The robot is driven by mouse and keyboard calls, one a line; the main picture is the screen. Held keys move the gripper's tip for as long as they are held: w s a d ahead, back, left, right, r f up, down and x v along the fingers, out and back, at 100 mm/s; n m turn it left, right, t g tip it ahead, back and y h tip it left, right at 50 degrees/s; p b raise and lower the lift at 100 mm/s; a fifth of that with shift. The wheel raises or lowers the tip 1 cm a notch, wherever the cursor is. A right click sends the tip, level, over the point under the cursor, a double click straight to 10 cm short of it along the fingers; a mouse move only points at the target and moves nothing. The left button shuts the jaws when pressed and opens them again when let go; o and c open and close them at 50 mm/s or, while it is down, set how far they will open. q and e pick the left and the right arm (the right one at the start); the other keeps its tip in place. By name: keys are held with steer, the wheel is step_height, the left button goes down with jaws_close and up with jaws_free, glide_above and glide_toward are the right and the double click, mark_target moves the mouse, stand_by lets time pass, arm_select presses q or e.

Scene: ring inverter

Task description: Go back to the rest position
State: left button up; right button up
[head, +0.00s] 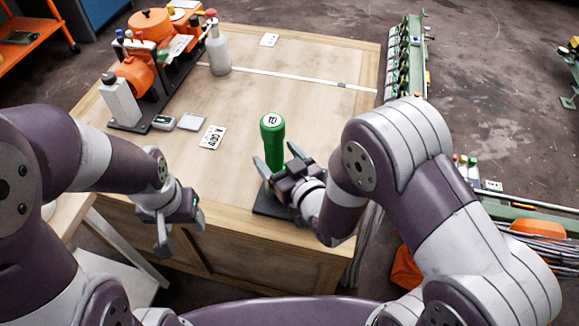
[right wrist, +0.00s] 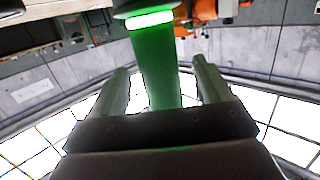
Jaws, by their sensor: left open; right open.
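A green post (head: 272,145) with a round top marked "10" stands upright on a dark base (head: 268,205) near the table's front edge. My right gripper (head: 277,160) is open beside the post, with its fingers to either side of it. In the right wrist view the green post (right wrist: 158,75) rises between the two spread fingers of my right gripper (right wrist: 162,85), with gaps visible on both sides. My left gripper (head: 182,230) is open and empty, hanging at the table's front left edge.
The wooden table (head: 310,95) is mostly bare at its middle and right. A rack with orange parts (head: 140,75) and a grey bottle (head: 217,50) stand at the back left. A printed card (head: 212,137) lies left of the post. A green conveyor (head: 405,60) runs along the right.

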steer(key=v, duration=1.1)
steer(key=w+d+r+m+g+h+p, duration=0.2)
steer(key=w+d+r+g+h+p, duration=0.15)
steer(key=d+h+p, duration=0.2)
steer(key=s+d+r+m+g+h+p, duration=0.2)
steer(key=s+d+r+g+p, duration=0.4)
steer(key=g, duration=0.3)
steer(key=shift+s+d+m, duration=0.5)
steer(key=shift+s+m, duration=0.1)
steer(key=shift+s, duration=0.25)
steer(key=shift+g, duration=0.25)
